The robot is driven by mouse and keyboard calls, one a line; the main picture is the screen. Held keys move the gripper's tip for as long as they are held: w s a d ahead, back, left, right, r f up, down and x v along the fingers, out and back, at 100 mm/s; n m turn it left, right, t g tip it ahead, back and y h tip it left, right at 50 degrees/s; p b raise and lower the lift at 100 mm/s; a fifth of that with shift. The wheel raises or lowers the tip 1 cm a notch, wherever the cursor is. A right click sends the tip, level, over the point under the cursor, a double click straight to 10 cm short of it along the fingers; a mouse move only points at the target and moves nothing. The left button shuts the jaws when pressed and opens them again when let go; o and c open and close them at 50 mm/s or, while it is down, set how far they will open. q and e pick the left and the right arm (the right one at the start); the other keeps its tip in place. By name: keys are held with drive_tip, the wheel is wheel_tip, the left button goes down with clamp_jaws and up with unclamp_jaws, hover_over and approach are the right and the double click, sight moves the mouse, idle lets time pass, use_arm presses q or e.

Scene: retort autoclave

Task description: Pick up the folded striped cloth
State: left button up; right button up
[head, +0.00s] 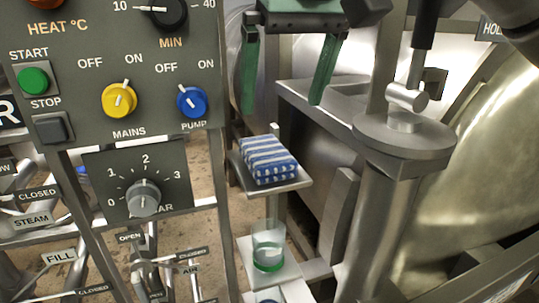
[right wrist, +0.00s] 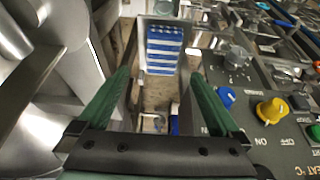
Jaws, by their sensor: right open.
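The folded blue-and-white striped cloth (head: 267,158) lies on a small grey metal shelf (head: 290,187) right of the control panel in the head view. It also shows in the right wrist view (right wrist: 164,50), at the top middle, beyond the fingertips. My right gripper (head: 283,100) has two green fingers, spread open and empty. It hangs above the cloth in the head view, apart from it. In the right wrist view the green fingers (right wrist: 160,82) stand wide apart with nothing between them. My left gripper is not in view.
The control panel (head: 70,80) with a yellow knob (head: 119,99) and a blue knob (head: 191,102) stands close left of the shelf. A glass (head: 268,248) stands on a lower shelf. A metal post with a round flange (head: 403,138) and large steel vessel (head: 480,160) are right.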

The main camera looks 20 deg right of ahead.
sight(268, 151)
drive_tip(key=x, duration=0.4)
drive_tip(key=shift+f, duration=0.2)
drive_tip(key=shift+w+a+f, duration=0.1)
drive_tip(key=shift+w+f, duration=0.15)
drive_tip(key=shift+f, duration=0.2)
drive_tip(key=x, duration=0.4)
drive_tip(key=shift+w+a+f+b, duration=0.2)
drive_tip(key=shift+w+f+b, duration=0.1)
drive_tip(key=shift+w, duration=0.05)
drive_tip(key=c, duration=1.2)
wheel_tip(268, 151, up, 10)
drive_tip(key=shift+r+p, duration=0.1)
drive_tip(key=shift+p, duration=0.9)
